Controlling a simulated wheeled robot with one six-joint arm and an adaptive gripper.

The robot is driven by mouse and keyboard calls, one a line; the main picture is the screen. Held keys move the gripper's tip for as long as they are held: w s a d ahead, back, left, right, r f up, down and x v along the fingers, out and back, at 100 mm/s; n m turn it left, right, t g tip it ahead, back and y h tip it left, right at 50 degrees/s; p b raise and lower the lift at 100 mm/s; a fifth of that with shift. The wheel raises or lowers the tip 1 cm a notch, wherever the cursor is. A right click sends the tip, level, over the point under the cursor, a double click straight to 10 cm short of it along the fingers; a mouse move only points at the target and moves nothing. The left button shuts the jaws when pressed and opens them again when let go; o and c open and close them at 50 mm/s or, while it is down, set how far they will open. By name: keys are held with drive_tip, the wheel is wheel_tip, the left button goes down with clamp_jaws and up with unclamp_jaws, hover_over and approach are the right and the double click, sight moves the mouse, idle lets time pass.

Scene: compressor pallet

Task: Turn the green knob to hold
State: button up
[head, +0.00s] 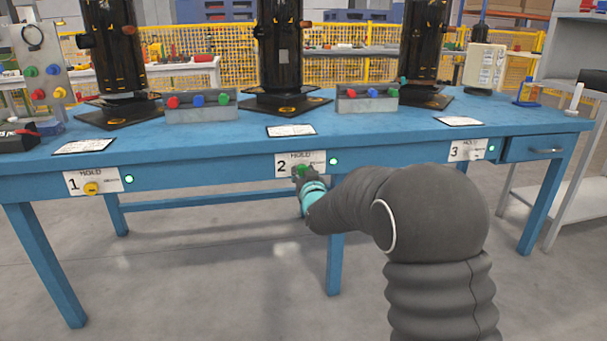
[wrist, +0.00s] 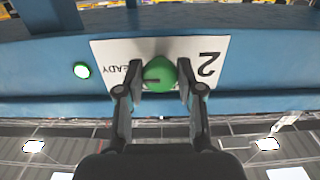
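The green knob (wrist: 158,74) sits on the white plate marked 2 (wrist: 212,48), which is upside down in the wrist view. A dark line on the knob points left in that view, toward the word READY. My gripper (wrist: 160,72) has one finger on each side of the knob, and both fingertips appear to touch it. In the head view my gripper (head: 303,176) reaches plate 2 on the front of the blue table, with the green knob (head: 301,169) partly hidden. The word HOLD shows at the top of this plate (head: 284,158).
A lit green lamp (head: 334,161) is beside plate 2. Plate 1 with a yellow knob (head: 91,188) is to the left, and plate 3 (head: 467,151) to the right. Black compressors (head: 279,45) and grey button boxes (head: 201,109) stand on the blue table (head: 225,145).

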drive_tip(key=shift+n, duration=0.3)
drive_tip(key=shift+r+n, duration=0.1)
drive_tip(key=shift+n, duration=8.6)
drive_tip(key=o, duration=1.1)
drive_tip(key=shift+d, duration=0.1)
